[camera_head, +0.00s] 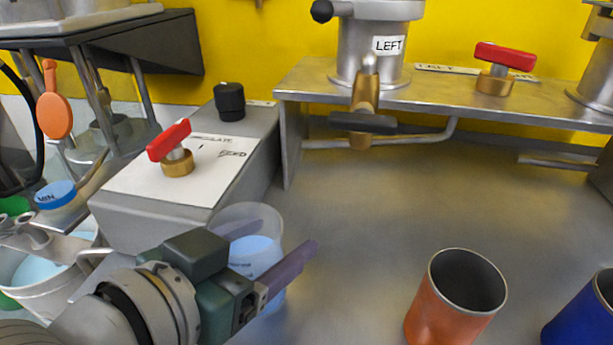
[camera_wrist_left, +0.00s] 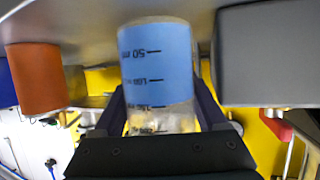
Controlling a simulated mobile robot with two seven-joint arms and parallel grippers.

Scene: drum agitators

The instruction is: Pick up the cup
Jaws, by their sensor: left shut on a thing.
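The clear measuring cup (camera_head: 257,252) holds blue contents and has dark volume marks. It stands by the front of the grey box at left in the head view. In the left wrist view the cup (camera_wrist_left: 157,75) fills the middle and appears upside down. My left gripper (camera_head: 283,238) has one finger on each side of the cup and is shut on it. In the wrist view its fingers (camera_wrist_left: 160,110) flank the cup. I cannot tell whether the cup's base touches the table. My right gripper is not in view.
A grey control box (camera_head: 150,207) with a red valve handle stands close behind the cup. An orange cup (camera_head: 435,310) and a blue cup (camera_head: 575,325) stand at the front right. A metal shelf (camera_head: 460,92) with valves runs along the back. The table's middle is clear.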

